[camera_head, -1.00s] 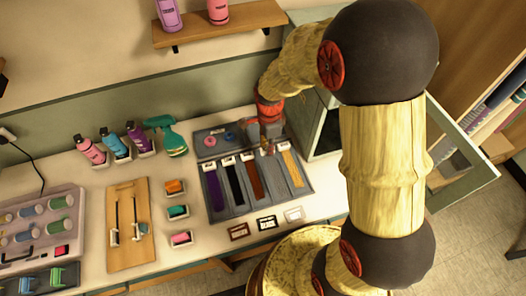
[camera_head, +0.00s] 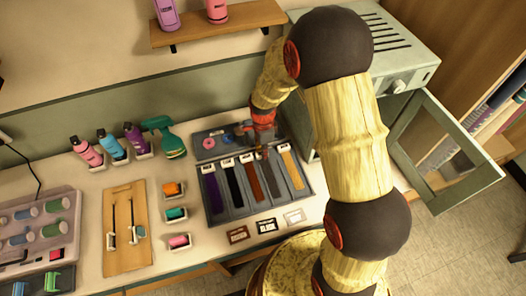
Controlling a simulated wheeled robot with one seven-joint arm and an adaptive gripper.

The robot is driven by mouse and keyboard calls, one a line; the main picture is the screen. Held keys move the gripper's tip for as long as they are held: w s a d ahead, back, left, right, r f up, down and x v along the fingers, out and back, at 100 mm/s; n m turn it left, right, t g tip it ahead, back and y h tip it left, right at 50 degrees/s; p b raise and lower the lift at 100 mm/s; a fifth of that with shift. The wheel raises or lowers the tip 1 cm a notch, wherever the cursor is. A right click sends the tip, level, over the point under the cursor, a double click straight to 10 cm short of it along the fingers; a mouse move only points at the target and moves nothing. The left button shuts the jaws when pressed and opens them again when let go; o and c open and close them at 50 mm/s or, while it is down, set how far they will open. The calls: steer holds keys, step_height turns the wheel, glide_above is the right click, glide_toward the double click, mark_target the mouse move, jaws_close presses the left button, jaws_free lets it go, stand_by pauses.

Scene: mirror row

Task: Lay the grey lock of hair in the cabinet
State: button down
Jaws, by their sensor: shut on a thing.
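The grey lock of hair (camera_head: 271,180) lies in a slot of the dark sample tray (camera_head: 222,214), between a red-brown lock (camera_head: 254,182) and a blond lock (camera_head: 291,170). My gripper (camera_head: 262,150) is at the top end of the grey lock, fingers pointing down, and is shut on it. The fingertips are small and partly hidden by the gripper body. The cabinet (camera_head: 405,45) is a grey-green metal box right of the tray. Its glazed door (camera_head: 455,165) stands open to the right. My arm hides most of its front and inside.
Purple (camera_head: 213,192) and black (camera_head: 235,187) locks lie left in the tray. Bottles (camera_head: 110,145), a green sprayer (camera_head: 166,138), small coloured blocks (camera_head: 176,213) and a wooden board (camera_head: 124,240) stand further left. Small framed cards (camera_head: 266,226) lie in front of the tray.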

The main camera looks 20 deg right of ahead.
steer(key=shift+f, duration=0.15)
steer(key=c, duration=2.1)
jaws_free()
steer(key=shift+c, duration=0.2)
steer(key=shift+o, duration=0.8)
